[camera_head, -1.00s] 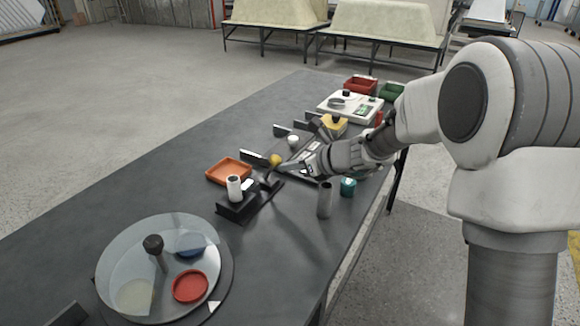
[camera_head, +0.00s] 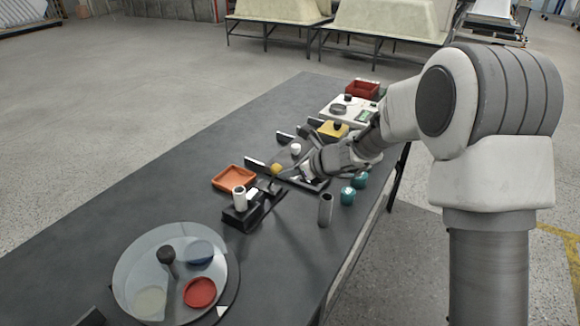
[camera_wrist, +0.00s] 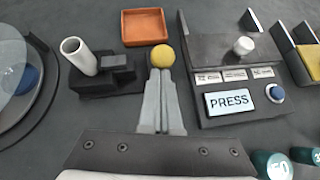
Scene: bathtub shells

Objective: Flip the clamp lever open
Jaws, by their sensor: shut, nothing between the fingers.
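The clamp is a low black base (camera_head: 240,217) holding an upright white tube (camera_head: 239,197); it also shows at the left in the wrist view (camera_wrist: 92,84). A yellow ball knob (camera_wrist: 161,58), seemingly the lever's end, sits right of the clamp in the wrist view; it also shows in the head view (camera_head: 276,169). The lever's arm is not clearly visible. My gripper (camera_wrist: 160,76) is shut and empty, its fingertips directly below the knob in the wrist picture. I cannot tell whether they touch it.
An orange tray (camera_wrist: 145,27) lies behind the clamp. A panel with a PRESS label (camera_wrist: 229,102) and blue button (camera_wrist: 276,93) stands to the right. A grey cylinder (camera_head: 325,209) and teal cups (camera_head: 348,195) stand near the table edge. A round turntable (camera_head: 130,262) is front left.

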